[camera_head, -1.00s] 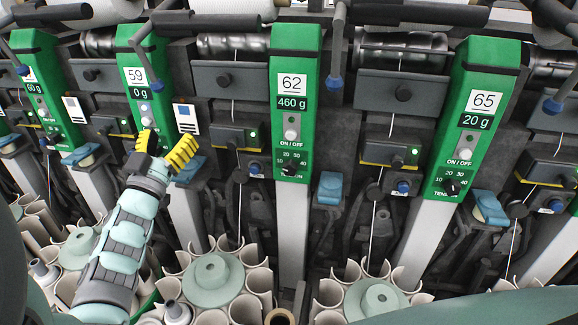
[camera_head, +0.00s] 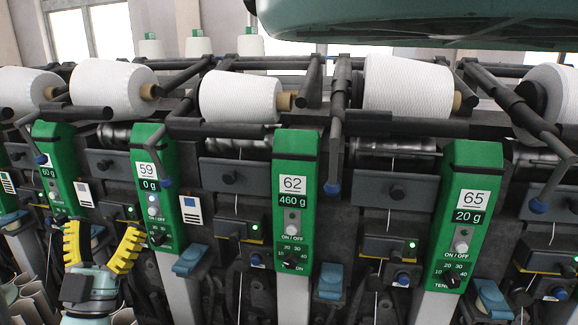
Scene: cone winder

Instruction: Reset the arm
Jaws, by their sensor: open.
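My gripper (camera_head: 103,245) is at the lower left of the head view, with its yellow ridged fingers spread wide and nothing between them. It is in front of the winder, left of and below the green panel marked 59 (camera_head: 157,190). The lower part of my arm is cut off by the bottom edge of the picture.
Green panels marked 62 (camera_head: 296,200) and 65 (camera_head: 466,215) stand to the right. White yarn cones (camera_head: 238,97) lie in a row above on dark holder arms (camera_head: 385,124). Blue levers (camera_head: 330,280) jut out low. Pale tubes (camera_head: 30,290) are at the lower left.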

